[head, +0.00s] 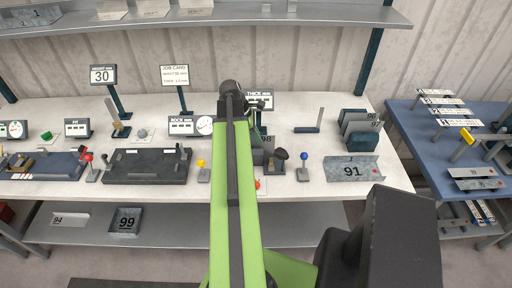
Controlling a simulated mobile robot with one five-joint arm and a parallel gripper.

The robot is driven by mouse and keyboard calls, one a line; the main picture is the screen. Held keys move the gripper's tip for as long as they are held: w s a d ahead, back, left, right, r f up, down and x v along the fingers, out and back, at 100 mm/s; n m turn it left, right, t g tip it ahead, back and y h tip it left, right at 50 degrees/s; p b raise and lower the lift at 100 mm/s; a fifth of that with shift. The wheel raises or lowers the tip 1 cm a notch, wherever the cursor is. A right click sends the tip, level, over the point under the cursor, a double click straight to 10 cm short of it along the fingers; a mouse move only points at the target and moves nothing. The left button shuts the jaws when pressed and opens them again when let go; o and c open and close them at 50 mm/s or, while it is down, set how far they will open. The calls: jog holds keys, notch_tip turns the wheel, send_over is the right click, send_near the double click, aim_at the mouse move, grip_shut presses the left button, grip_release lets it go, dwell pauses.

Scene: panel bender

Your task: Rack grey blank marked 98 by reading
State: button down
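A grey piece with a partly covered number that looks like 98 (267,139) is on the bench just right of my green arm, by the thickness gauge display (262,100). My arm hides its left side. A rack with dark green dividers (357,143) stands at the bench's right end. Grey plates stand in it, one reading 97 (376,125) and one behind it that looks like 98 (372,116). A grey blank marked 91 (352,170) lies in front of the rack. My gripper is hidden behind my arm, so I cannot see what it holds.
Display signs, gauges and coloured knobs line the bench (225,185). A black fixture (147,167) lies left of my arm. Pieces marked 94 (70,219) and 99 (126,222) are on the lower shelf. A blue table (425,140) with plates stands right, across a gap.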

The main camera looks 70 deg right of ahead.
notch_tip(320, 180, up, 11)
jog(key=p, duration=1.1)
dwell(0.3)
dwell(1.5)
